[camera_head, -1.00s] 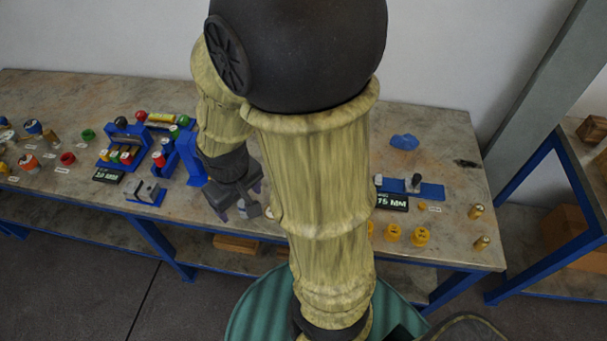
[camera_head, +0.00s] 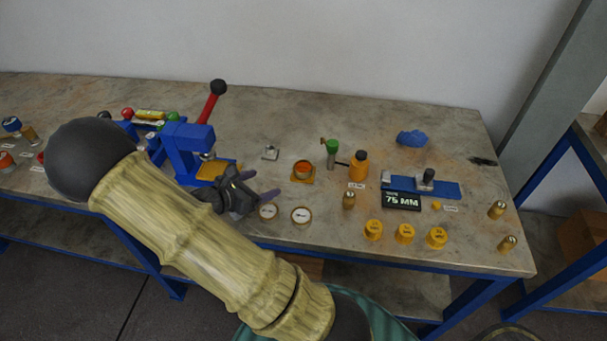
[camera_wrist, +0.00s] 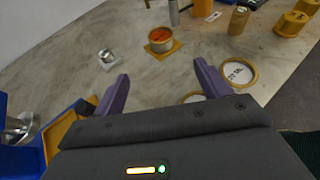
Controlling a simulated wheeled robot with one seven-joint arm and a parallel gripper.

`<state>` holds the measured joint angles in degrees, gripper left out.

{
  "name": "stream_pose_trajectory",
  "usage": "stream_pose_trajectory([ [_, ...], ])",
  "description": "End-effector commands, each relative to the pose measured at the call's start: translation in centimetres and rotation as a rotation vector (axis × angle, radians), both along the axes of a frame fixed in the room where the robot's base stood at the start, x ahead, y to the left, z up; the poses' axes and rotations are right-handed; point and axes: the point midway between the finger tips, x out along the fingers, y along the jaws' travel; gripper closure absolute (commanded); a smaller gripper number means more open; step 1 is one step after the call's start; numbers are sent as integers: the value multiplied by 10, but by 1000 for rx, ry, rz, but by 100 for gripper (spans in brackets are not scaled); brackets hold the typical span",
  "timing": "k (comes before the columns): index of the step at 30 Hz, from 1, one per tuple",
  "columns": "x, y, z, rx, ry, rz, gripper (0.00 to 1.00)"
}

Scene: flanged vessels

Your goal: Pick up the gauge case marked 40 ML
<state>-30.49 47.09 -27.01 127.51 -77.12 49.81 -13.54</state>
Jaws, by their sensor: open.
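Two round brass-rimmed gauge cases with white faces lie near the bench's front edge, a left one (camera_head: 268,211) and a right one (camera_head: 301,215). In the wrist view one case (camera_wrist: 239,73) shows dark lettering right of the right finger. I cannot read which is marked 40 ML. My gripper (camera_head: 258,204) is open, its purple fingers just left of and above the left case. In the wrist view nothing is between the fingertips (camera_wrist: 160,71).
A blue press with a red lever (camera_head: 188,150) stands close behind my gripper. An orange-filled cup (camera_head: 303,170) and a small metal block (camera_head: 270,152) stand behind the cases. Several yellow caps (camera_head: 404,233) and a 75 MM display (camera_head: 402,201) are to the right.

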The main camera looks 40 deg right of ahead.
Motion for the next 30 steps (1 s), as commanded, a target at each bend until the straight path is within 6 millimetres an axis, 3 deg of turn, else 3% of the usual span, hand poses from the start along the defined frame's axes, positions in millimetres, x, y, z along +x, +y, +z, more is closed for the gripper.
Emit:
stream_pose_trajectory([
  [10, 0, -12, -4, 2, -2, -7, 25],
  [24, 8, -87, -36, 3, 0, -8, 25],
  [30, 12, -110, -46, 4, -2, -7, 25],
])
